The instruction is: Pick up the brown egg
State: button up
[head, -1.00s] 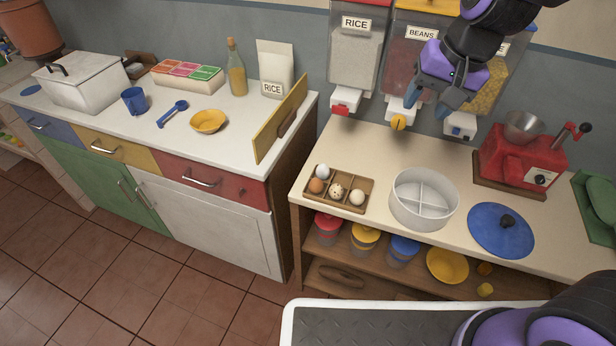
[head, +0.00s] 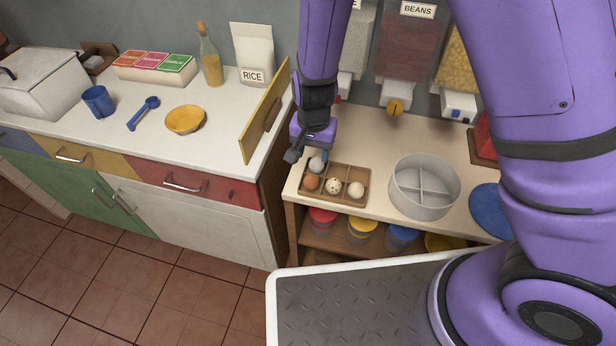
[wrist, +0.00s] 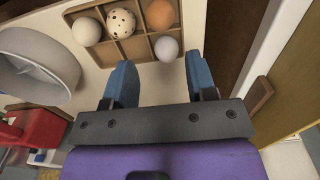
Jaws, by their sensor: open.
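The brown egg (head: 312,182) sits in the front left compartment of a wooden egg tray (head: 350,170) on the right counter. A white egg (head: 317,164) sits behind it, a speckled egg (head: 333,186) and a cream egg (head: 356,190) to its right. In the wrist view the brown egg (wrist: 160,15) is at the top, beyond the white egg (wrist: 166,48). My gripper (wrist: 160,75) is open and empty, its blue fingers apart just short of the tray. In the head view my gripper (head: 308,150) hangs over the tray's back left; its fingertips are hard to make out.
A round divided white container (head: 424,186) stands right of the tray. A yellow board (head: 264,110) stands upright at the left counter's edge. Grain dispensers (head: 407,50) hang behind. My arm covers part of the right side.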

aim_at(312, 174)
jog(key=shift+a+f, duration=0.1)
jog(key=shift+f, duration=5.05)
jog(key=shift+c, duration=1.4)
